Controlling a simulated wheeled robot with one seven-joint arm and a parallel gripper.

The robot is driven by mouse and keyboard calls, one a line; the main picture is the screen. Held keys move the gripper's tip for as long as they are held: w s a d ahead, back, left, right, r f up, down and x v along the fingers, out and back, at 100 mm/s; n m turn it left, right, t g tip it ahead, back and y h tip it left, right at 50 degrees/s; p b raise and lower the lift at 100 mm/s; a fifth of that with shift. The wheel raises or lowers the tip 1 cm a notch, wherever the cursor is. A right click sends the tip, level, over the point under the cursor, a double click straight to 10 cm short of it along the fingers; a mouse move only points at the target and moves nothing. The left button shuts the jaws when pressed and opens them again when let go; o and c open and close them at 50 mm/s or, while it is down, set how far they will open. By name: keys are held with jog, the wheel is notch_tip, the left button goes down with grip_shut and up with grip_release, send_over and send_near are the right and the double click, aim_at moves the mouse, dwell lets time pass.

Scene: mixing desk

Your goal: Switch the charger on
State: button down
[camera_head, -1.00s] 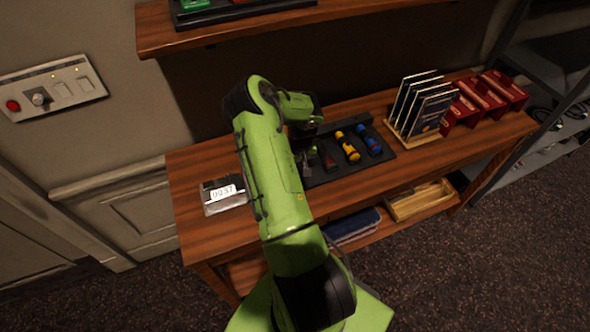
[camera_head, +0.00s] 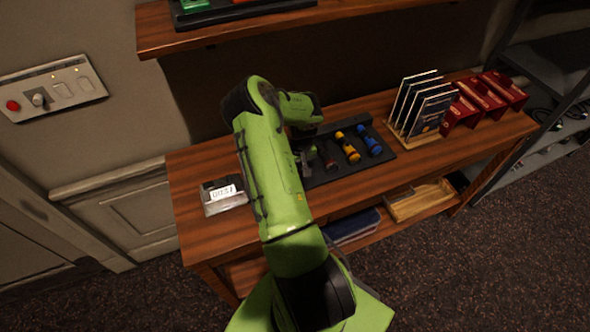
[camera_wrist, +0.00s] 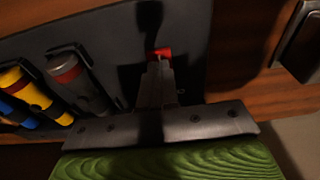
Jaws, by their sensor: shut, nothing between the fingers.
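The charger (camera_head: 318,178) is a dark tray on the wooden desk, holding a row of torches. It also fills much of the wrist view (camera_wrist: 110,35). A small red part, which looks like a switch (camera_wrist: 161,53), shows on it right at my fingertips. Whether it is on or off cannot be told. My gripper (camera_wrist: 157,68) is shut and empty, with its tips over the charger beside the dark torch (camera_wrist: 80,80). Whether the tips touch the red part is unclear. In the head view my arm largely hides the gripper and the charger's left end.
A yellow torch (camera_head: 348,147) and a blue torch (camera_head: 370,141) sit in the charger. A grey box with a white display (camera_head: 224,192) lies left of my arm. A rack of upright cases (camera_head: 425,108) and red holders (camera_head: 487,100) stand right. A shelf (camera_head: 235,30) overhangs behind.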

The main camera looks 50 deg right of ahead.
jog(key=shift+f+b, duration=0.75)
jog(key=shift+f, duration=0.1)
dwell(0.7)
jog(key=shift+r+p, duration=2.1)
jog(key=shift+r, duration=1.5)
jog(key=shift+f, duration=0.1)
